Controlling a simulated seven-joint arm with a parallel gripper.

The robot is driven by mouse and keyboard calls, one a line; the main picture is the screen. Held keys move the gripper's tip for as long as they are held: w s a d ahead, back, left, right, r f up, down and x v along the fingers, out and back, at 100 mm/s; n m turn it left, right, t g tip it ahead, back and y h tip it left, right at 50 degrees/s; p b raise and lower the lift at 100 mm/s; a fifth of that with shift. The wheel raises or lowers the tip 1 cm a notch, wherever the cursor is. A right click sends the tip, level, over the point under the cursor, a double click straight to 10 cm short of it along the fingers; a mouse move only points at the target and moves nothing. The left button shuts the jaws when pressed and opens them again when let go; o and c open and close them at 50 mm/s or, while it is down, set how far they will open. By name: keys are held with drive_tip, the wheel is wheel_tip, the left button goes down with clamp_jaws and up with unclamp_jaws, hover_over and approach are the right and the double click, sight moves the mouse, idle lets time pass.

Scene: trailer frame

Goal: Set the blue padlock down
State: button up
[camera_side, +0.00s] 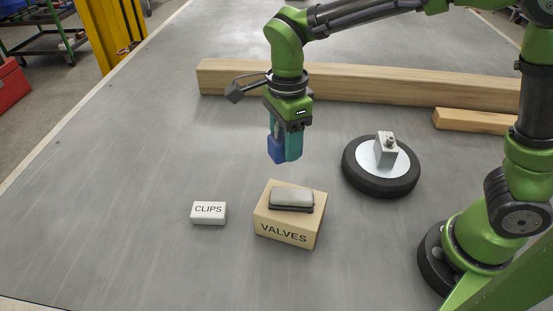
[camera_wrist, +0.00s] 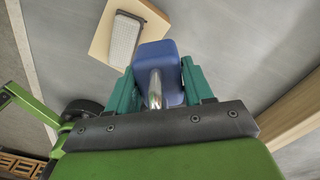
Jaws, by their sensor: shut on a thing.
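The blue padlock (camera_side: 275,150) is held between the fingers of my gripper (camera_side: 285,146), in the air above the grey table, behind the VALVES box. In the wrist view the padlock (camera_wrist: 158,58) shows its blue body and silver shackle between the two teal fingers of my gripper (camera_wrist: 157,85). The shackle lies toward the gripper's palm and the body points away from it. My gripper is shut on the padlock. Part of the padlock is hidden by a finger in the side view.
The VALVES box (camera_side: 290,229) carries a grey-topped block (camera_side: 292,198). A white CLIPS box (camera_side: 208,213) lies left of it. A wheel (camera_side: 381,185) with a grey metal block (camera_side: 386,150) on it is to the right. Wooden beams (camera_side: 370,85) (camera_side: 475,121) lie behind. The table's left side is clear.

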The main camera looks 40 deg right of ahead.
drive_tip(key=s+a+n, duration=1.1)
drive_tip(key=s+n, duration=0.1)
drive_tip(key=s, duration=0.2)
drive_tip(key=f, duration=0.9)
drive_tip(key=shift+w+a+f, duration=0.15)
drive_tip(key=shift+a+f, duration=0.2)
drive_tip(key=w+a, duration=0.3)
drive_tip(key=a, duration=0.1)
drive_tip(key=w+a+f, duration=0.1)
drive_tip(key=w+a, duration=0.2)
drive_tip(key=a, duration=0.1)
drive_tip(key=w+a, duration=0.3)
drive_tip(key=a, duration=0.1)
drive_tip(key=shift+w+a+f, duration=0.15)
drive_tip(key=shift+w+f, duration=0.15)
drive_tip(key=shift+w, duration=0.1)
drive_tip(key=shift+f, duration=1.7)
drive_tip(key=shift+f, duration=0.15)
drive_tip(key=o, duration=1.4)
